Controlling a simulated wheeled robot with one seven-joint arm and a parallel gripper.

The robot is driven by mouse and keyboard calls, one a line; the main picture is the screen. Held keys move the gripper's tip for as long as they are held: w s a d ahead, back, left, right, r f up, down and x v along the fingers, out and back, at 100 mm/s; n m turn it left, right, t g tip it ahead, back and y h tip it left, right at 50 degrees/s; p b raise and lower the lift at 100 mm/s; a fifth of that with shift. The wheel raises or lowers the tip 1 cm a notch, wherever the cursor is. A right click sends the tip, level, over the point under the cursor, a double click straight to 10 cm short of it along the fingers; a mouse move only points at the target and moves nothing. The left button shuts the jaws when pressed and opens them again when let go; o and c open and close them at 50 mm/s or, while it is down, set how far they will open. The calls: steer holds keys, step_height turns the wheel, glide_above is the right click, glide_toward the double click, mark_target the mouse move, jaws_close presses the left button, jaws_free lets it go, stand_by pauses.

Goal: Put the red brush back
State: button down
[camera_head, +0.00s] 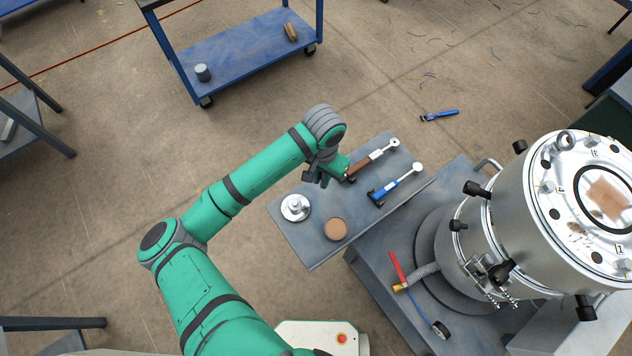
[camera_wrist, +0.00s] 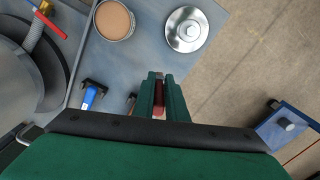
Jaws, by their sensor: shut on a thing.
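My gripper (camera_head: 318,179) is low over the upper left part of the small grey side table (camera_head: 300,243). In the wrist view my gripper (camera_wrist: 158,80) has its fingers closed on a narrow dark red piece (camera_wrist: 158,94), with a paler pink part nearer the palm. This appears to be the red brush; most of it is hidden by the fingers, and it cannot be made out in the head view. I cannot tell whether it touches the table.
The table holds a silver lidded disc (camera_head: 295,207), a round tan-topped tin (camera_head: 336,229), a brown-handled tool (camera_head: 368,163) and a blue-handled tool (camera_head: 393,186). A large metal vessel (camera_head: 480,247) and red valve lever (camera_head: 397,267) stand right. A blue wrench (camera_head: 440,115) lies on the floor.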

steer(key=shift+w+a+f, duration=0.15)
steer(key=shift+a+f, duration=0.1)
steer(key=shift+f, duration=0.65)
steer(key=shift+w+a+f, duration=0.1)
steer(key=shift+a+f, duration=0.2)
steer(key=shift+f, duration=0.55)
steer(key=shift+w+a+f, duration=0.15)
steer(key=shift+a+f, duration=0.1)
steer(key=shift+f, duration=0.65)
steer(key=shift+f, duration=0.1)
steer(key=c, duration=1.8)
jaws_free()
steer(key=shift+o, duration=0.2)
